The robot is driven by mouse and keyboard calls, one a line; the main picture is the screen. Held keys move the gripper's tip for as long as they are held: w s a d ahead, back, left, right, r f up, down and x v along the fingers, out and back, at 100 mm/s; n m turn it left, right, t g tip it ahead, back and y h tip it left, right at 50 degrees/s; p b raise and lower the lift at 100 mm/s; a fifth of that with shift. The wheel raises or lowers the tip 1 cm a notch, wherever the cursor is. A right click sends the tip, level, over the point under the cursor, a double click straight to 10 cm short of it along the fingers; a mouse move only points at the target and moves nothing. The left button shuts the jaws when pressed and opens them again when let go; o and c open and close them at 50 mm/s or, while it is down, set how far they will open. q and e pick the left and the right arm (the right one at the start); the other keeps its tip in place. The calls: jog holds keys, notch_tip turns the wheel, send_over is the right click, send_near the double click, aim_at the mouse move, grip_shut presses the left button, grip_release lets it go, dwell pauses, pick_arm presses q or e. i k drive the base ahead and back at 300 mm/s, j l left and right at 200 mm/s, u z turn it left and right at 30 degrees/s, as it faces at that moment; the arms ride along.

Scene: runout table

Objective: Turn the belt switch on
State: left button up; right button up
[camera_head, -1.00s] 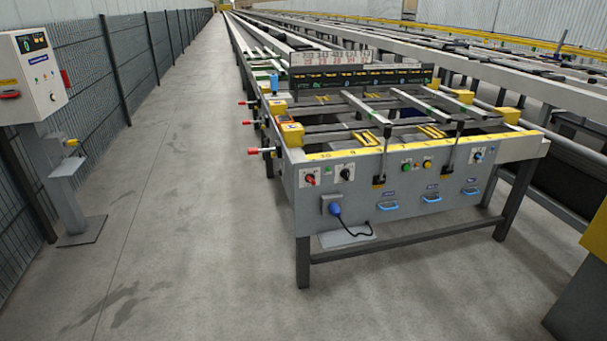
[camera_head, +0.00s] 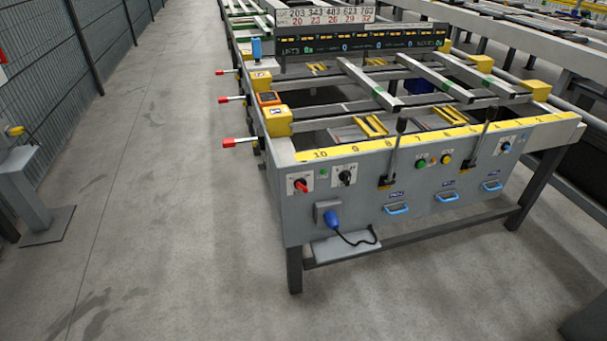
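The grey front panel of the runout table (camera_head: 420,207) faces me. At its left end is a red rotary knob (camera_head: 300,185) on a pale plate, with a small green lamp beside it. Just right of that is a black rotary switch (camera_head: 345,177) on a white plate. A small blue knob (camera_head: 506,147) is near the right end. The labels are too small to read, so I cannot tell which is the belt switch or its setting. Neither gripper is in view.
A blue plug (camera_head: 331,220) with a black cable sticks out below the knobs, above a low shelf (camera_head: 345,245). Two black levers and blue handles (camera_head: 397,209) are on the front. Red-tipped levers (camera_head: 235,142) jut out left. The floor (camera_head: 170,230) in front and left is clear.

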aim_at(301, 184)
jog(key=i+l+u, duration=0.1)
jog(key=i+l, duration=0.7)
jog(key=l, duration=0.15)
jog(key=i+l, duration=0.2)
jog(key=l, duration=0.15)
jog(key=i+l, duration=0.15)
jog(key=l, duration=0.15)
jog(key=u, duration=0.05)
